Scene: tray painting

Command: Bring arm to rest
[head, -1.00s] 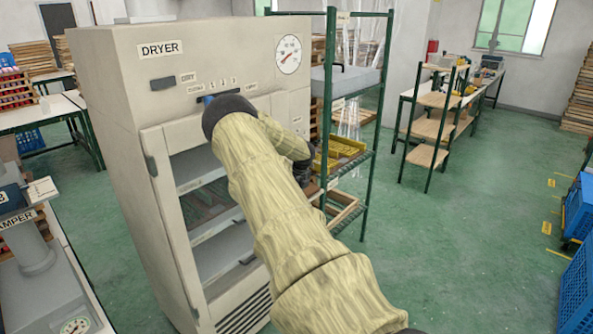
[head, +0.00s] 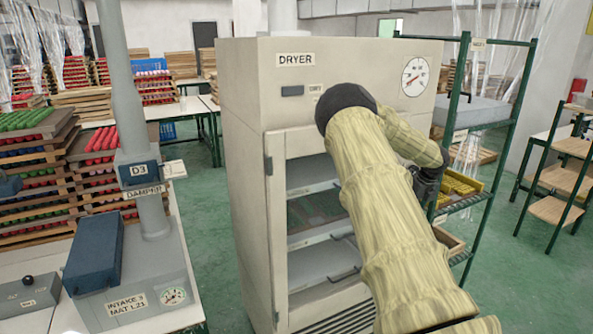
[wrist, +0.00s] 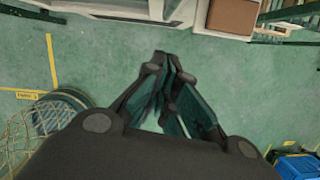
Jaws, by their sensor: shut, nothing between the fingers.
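My gripper (wrist: 165,75) shows in the wrist view, pointing down over the green floor, with its dark fingers drawn together and nothing between them. In the head view my arm, in a pale yellow fabric cover, is raised and bent in front of the dryer. The gripper end (head: 430,185) is dark and partly hidden behind the forearm, near the right side of the dryer. The dryer (head: 245,150) is a tall beige cabinet with a round dial and open-looking front showing shelves inside; my arm hides part of its front.
A green rack (head: 500,135) with yellow trays stands right of the dryer. At left are a damper post (head: 150,205), a blue box (head: 95,252) and stacked trays of coloured items (head: 40,165). A wire basket (wrist: 55,125) stands on the floor in the wrist view.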

